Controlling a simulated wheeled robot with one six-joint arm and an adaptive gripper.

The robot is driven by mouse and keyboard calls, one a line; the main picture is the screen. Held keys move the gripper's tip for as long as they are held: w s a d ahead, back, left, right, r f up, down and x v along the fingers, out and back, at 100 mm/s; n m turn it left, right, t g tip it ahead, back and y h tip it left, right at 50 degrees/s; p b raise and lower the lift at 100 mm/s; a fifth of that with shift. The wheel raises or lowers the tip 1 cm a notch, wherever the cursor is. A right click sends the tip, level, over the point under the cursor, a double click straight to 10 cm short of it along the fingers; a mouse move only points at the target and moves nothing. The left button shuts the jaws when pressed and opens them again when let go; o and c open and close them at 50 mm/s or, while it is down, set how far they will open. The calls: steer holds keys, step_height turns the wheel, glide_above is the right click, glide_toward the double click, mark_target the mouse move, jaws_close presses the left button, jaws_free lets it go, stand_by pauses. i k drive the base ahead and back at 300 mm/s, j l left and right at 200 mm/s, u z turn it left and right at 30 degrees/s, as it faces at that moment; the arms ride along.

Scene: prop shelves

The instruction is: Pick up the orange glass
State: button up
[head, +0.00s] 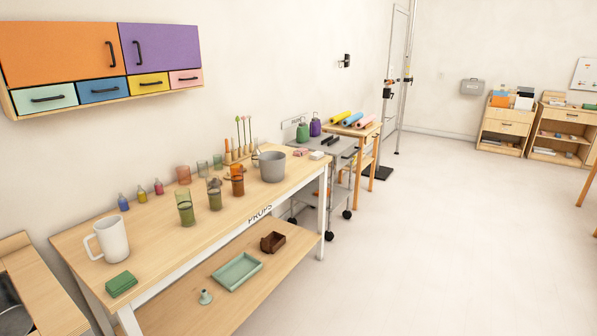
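An orange glass (237,182) stands upright on the wooden table (150,258) against the left wall. It is left of a grey pot (272,167) and right of a dark olive glass (214,195). A green glass (186,210) stands further left.
A white jug (109,239) and a green box (121,284) are at the table's near left end. Small coloured bottles (142,194) and a wooden tool rack (236,152) are near the wall. Cabinets (164,48) hang above. The floor (400,240) right of the table is clear.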

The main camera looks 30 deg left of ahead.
mark_target(236, 170)
steer(key=i+u, duration=0.5)
steer(key=i+l+u, duration=0.15)
steer(key=i+u, duration=0.3)
steer(key=i+l+u, duration=0.5)
steer(key=i+j, duration=0.1)
